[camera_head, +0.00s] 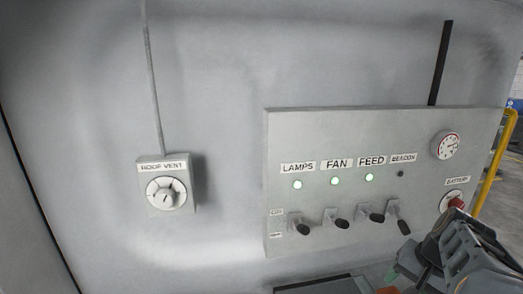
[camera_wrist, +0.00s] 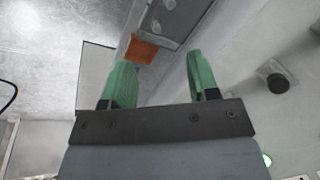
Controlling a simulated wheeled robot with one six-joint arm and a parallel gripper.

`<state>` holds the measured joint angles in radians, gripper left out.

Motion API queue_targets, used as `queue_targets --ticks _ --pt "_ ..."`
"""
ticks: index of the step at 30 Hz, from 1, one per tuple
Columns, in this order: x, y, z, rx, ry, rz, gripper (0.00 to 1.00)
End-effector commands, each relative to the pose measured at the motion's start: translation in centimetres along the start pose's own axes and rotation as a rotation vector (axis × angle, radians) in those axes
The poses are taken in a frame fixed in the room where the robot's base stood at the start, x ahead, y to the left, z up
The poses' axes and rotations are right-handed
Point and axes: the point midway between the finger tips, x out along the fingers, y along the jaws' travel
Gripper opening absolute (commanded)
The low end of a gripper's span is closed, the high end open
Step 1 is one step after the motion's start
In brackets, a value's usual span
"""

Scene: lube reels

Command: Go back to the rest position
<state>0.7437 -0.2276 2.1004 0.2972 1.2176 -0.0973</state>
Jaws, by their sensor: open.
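My gripper (camera_wrist: 160,75) has two green fingers that stand apart with nothing between them in the wrist view. In the head view my arm's end shows at the lower right, in front of the lower right part of the grey switch panel (camera_head: 330,145). The fingertips are hard to make out there. The panel has small green lights lit under LAMPS, FAN and FEED. The light under BEACON (camera_head: 401,174) is dark. The BEACON lever (camera_head: 402,225) points lower than the other levers.
A red BATTERY knob (camera_head: 456,203) is close to my arm, below a round gauge (camera_head: 447,146). A ROOF VENT dial (camera_head: 166,193) is on the wall at left. An orange patch (camera_wrist: 141,50) shows beyond the fingers, and a dark knob (camera_wrist: 277,83) at right.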

Motion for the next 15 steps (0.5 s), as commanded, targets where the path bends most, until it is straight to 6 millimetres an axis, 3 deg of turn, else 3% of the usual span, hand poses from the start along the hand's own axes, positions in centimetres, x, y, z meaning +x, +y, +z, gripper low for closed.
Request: queue_targets --ticks 9,15 --pt "4.2 -5.8 7.4 -0.430 0.192 0.149 0.55" --pt "4.9 -8.6 11.8 -0.665 0.226 0.119 0.55"
